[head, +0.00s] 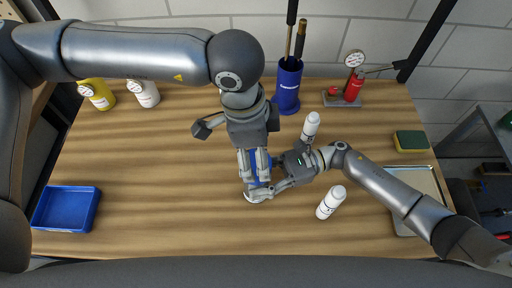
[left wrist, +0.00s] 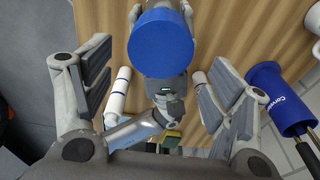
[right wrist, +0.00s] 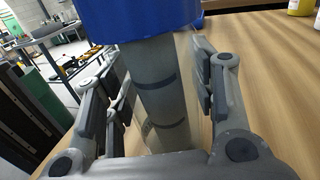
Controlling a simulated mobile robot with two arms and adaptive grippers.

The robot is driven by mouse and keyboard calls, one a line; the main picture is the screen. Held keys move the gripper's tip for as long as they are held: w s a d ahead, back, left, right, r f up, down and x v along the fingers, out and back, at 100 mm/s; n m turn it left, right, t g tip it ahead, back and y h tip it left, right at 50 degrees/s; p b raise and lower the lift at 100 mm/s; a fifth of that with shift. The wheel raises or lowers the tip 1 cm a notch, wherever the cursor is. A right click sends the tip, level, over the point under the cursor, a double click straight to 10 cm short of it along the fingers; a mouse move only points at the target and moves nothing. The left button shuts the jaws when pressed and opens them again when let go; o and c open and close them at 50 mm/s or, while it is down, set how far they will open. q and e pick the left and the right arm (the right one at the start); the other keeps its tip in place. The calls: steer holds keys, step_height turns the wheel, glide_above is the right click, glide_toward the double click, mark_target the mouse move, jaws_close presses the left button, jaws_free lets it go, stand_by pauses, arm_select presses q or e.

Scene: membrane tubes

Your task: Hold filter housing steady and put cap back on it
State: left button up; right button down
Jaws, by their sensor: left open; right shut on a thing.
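The filter housing (right wrist: 158,95) is a grey, upright cylinder with dark bands in the right wrist view. A blue cap (right wrist: 140,15) sits over its top there; I cannot tell whether it is fully seated. The cap also shows from above in the left wrist view (left wrist: 160,45) and partly in the head view (head: 261,163). My right gripper (head: 262,190) is shut on the housing below the cap. My left gripper (head: 256,178) points down over the cap, its fingers spread and apart from it. The arms hide most of the housing in the head view.
Two white tubes (head: 311,127) (head: 331,202) stand near my right arm. A blue holder (head: 287,88) with tools and a red gauge pump (head: 354,86) are at the back. A blue tray (head: 66,188) lies left, a metal tray (head: 402,222) right. The wood left of centre is clear.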

arm_select(q)
steer(key=n, duration=0.5)
steer(key=shift+r+n, duration=0.15)
steer(key=shift+n, duration=0.25)
steer(key=n, duration=0.6)
steer(key=shift+r+n, duration=0.1)
steer(key=shift+n, duration=0.2)
steer(key=n, duration=0.6)
steer(key=shift+r+y, duration=0.15)
steer(key=shift+y, duration=0.15)
steer(key=n, duration=0.6)
steer(key=shift+r+n, duration=0.15)
steer(key=shift+n, duration=0.25)
steer(key=n, duration=0.5)
steer(key=shift+r, duration=0.1)
steer(key=n, duration=0.6)
steer(key=shift+r+n, duration=0.15)
steer(key=shift+n, duration=0.15)
steer(key=n, duration=0.6)
steer(key=shift+r+y, duration=0.15)
steer(key=shift+y, duration=0.15)
steer(key=n, duration=0.6)
steer(key=shift+r, duration=0.15)
steer(key=shift+n, duration=0.3)
